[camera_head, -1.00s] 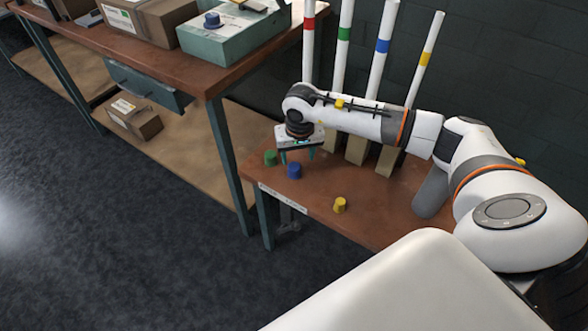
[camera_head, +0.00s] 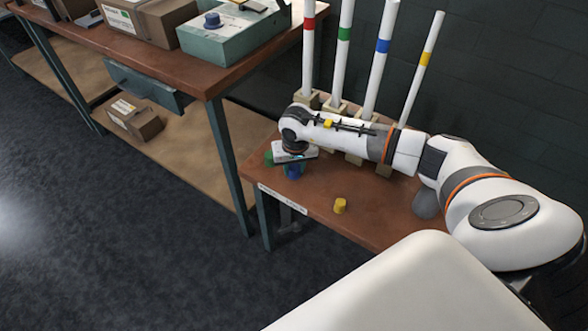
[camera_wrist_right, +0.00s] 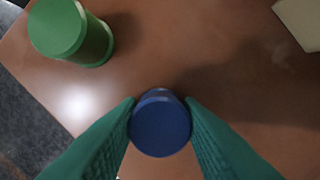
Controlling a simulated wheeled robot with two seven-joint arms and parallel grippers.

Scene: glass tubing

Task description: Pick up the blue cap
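The blue cap (camera_head: 293,171) stands on the low brown table, partly hidden under my right gripper (camera_head: 293,163). In the right wrist view the blue cap (camera_wrist_right: 160,126) sits between the two green fingers of my right gripper (camera_wrist_right: 160,104). The fingers lie against both of its sides, with no clear gap, so the gripper looks shut on it. The cap appears to be still at table height. My left gripper is not in view.
A green cap (camera_wrist_right: 72,34) stands close by, partly hidden by the gripper in the head view. A yellow cap (camera_head: 340,206) stands near the front edge. Upright white tubes with coloured bands, such as the blue-banded one (camera_head: 377,75), stand in blocks behind my right arm.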

